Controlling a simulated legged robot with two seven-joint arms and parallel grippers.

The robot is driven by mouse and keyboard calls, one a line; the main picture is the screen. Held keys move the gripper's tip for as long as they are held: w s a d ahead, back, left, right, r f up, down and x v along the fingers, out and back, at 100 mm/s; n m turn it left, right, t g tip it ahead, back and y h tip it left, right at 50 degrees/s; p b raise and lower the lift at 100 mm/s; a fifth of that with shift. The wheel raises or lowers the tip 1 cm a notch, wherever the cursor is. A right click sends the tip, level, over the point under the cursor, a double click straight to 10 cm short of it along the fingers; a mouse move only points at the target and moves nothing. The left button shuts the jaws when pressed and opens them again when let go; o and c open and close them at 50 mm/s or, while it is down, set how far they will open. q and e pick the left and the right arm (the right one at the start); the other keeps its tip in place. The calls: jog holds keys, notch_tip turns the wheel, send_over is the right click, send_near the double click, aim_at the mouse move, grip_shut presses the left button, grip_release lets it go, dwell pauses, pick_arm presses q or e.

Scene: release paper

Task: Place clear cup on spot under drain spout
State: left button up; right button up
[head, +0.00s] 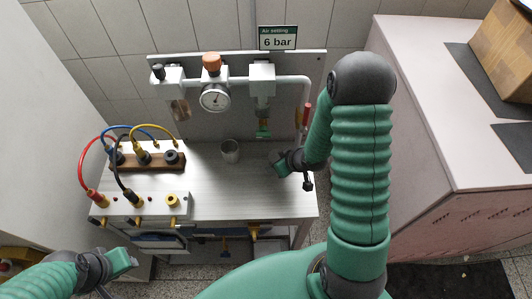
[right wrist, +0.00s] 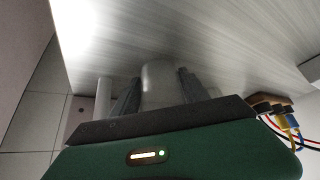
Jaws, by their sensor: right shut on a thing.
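In the right wrist view a pale, see-through cylinder, apparently the clear cup (right wrist: 158,84), sits between the two dark fingers of my right gripper (right wrist: 156,92), which is shut on it. In the head view my right gripper (head: 276,162) is low over the right side of the metal bench, below and right of the drain spout (head: 263,128). Its fingertips and the held cup are hard to make out there. A grey cup-like cylinder (head: 230,150) stands upright on the bench, left of the spout and apart from the gripper. My left gripper (head: 132,262) is at lower left, away from the bench top; its fingers are unclear.
The metal bench (head: 225,202) carries a wooden block with plugs and coloured cables (head: 145,160) at left. A back panel holds piping, a gauge (head: 215,96) and a red-handled valve (head: 307,116) near my right arm. The bench front-centre is clear.

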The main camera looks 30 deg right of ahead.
aim_at(271, 159)
jog(key=shift+w+a, duration=0.2)
jog(key=shift+w, duration=0.4)
jog(key=shift+w+a, duration=0.15)
jog(key=shift+w, duration=0.45)
jog(key=shift+w+a+r, duration=0.1)
jog(key=shift+w+a, duration=0.05)
jog(key=shift+w, duration=0.15)
jog(key=w, duration=0.3)
jog(key=shift+a+r, duration=0.1)
jog(key=shift+a, duration=0.2)
jog(key=shift+w+f+b, duration=0.35)
jog(key=shift+f+b, duration=0.15)
jog(key=shift+b, duration=0.1)
jog(key=shift+d, duration=0.2)
jog(key=o, duration=1.1)
jog(key=shift+s+d, duration=0.1)
jog(key=shift+o, duration=1.1)
jog(key=shift+r, duration=0.1)
pick_arm(q)
jog(key=shift+a+f, duration=0.35)
jog(key=shift+f, duration=0.2)
